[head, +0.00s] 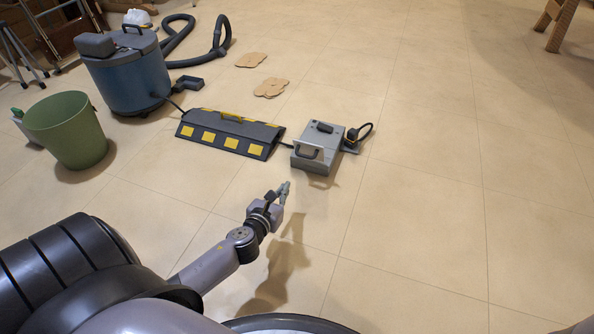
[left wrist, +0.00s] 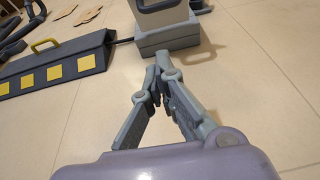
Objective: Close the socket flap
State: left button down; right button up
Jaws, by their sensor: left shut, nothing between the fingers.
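The grey socket box (head: 318,148) stands on the tiled floor right of the cable ramp. It has a dark handle-like part on top and a pale-edged panel (head: 307,151) at its near left side. Whether this panel is the flap, and how far it stands open, I cannot tell. A black plug with a looped cord (head: 358,133) is at its right end. In the left wrist view the box (left wrist: 167,39) is at the top, partly cut off. My left gripper (head: 285,187) is shut and empty, in front of the box and apart from it. Its fingertips (left wrist: 161,62) meet in the wrist view. My right gripper is out of view.
A black and yellow cable ramp (head: 228,134) lies left of the box. A blue vacuum cleaner (head: 130,75) with its hose and a green bin (head: 68,130) stand farther left. Flat brown pieces (head: 270,87) lie behind. The floor to the right is clear.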

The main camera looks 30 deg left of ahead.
aim_at(307, 156)
pick_arm(q)
jog(key=b+x, duration=0.2)
jog(key=x, duration=0.4)
jog(key=shift+f, duration=0.15)
jog(key=shift+w+a+r+p, duration=0.15)
jog(key=shift+w+r, duration=0.2)
jog(key=shift+w, duration=0.3)
jog(key=shift+w+a+r+p, duration=0.15)
jog(key=shift+w+r, duration=0.2)
jog(key=shift+w, duration=0.3)
jog(key=shift+w+a+r+p, duration=0.1)
jog(key=shift+w+r, duration=0.25)
jog(key=shift+w, duration=0.3)
